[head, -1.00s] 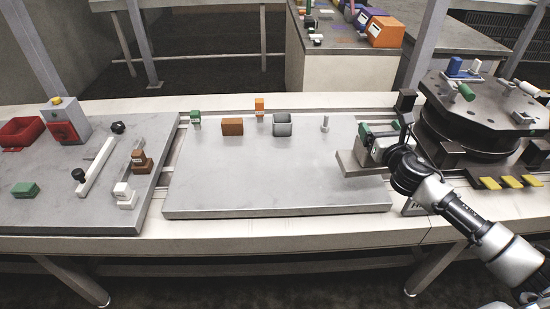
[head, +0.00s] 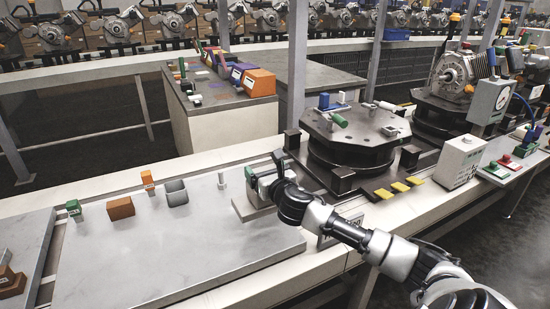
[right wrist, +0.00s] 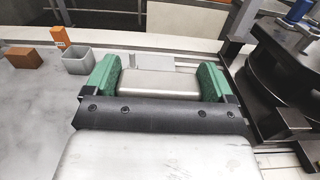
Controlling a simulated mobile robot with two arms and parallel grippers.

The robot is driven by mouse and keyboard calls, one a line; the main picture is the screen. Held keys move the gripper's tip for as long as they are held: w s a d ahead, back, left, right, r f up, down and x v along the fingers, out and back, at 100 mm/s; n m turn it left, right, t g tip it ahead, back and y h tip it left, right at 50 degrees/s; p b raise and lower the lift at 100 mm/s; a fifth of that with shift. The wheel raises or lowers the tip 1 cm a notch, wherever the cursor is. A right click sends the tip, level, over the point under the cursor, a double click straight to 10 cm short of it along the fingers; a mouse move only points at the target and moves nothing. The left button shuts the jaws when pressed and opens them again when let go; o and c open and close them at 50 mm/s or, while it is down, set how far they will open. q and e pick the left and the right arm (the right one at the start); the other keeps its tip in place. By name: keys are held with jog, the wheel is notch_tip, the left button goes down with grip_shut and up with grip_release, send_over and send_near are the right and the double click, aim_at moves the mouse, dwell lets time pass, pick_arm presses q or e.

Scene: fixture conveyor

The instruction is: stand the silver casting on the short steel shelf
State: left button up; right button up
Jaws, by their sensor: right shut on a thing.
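My right gripper (head: 266,184) is shut on the silver casting, a smooth pale metal block. In the right wrist view the casting (right wrist: 160,83) sits between the gripper's two green fingers (right wrist: 160,80). In the head view the gripper and arm hide most of it. My left gripper is not in view.
An orange block (head: 147,180), a brown block (head: 120,208), a grey open box (head: 176,192) and a small peg (head: 221,181) stand along the plate's back edge. A dark turntable (head: 350,140) stands close on the right. The plate's middle (head: 170,245) is clear.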

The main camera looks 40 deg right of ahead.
send_over(252, 206)
notch_tip(252, 206, down, 2)
jog(key=shift+w+d+f, duration=0.1)
jog(key=shift+w+f, duration=0.05)
jog(key=shift+f, duration=0.1)
notch_tip(252, 206, down, 4)
jog(key=shift+f+b, duration=0.1)
jog(key=shift+b, duration=0.65)
jog(key=o, duration=1.7)
jog(key=shift+f, duration=0.1)
jog(key=shift+s, duration=0.25)
jog(key=v, duration=1.1)
jog(key=shift+s, duration=0.35)
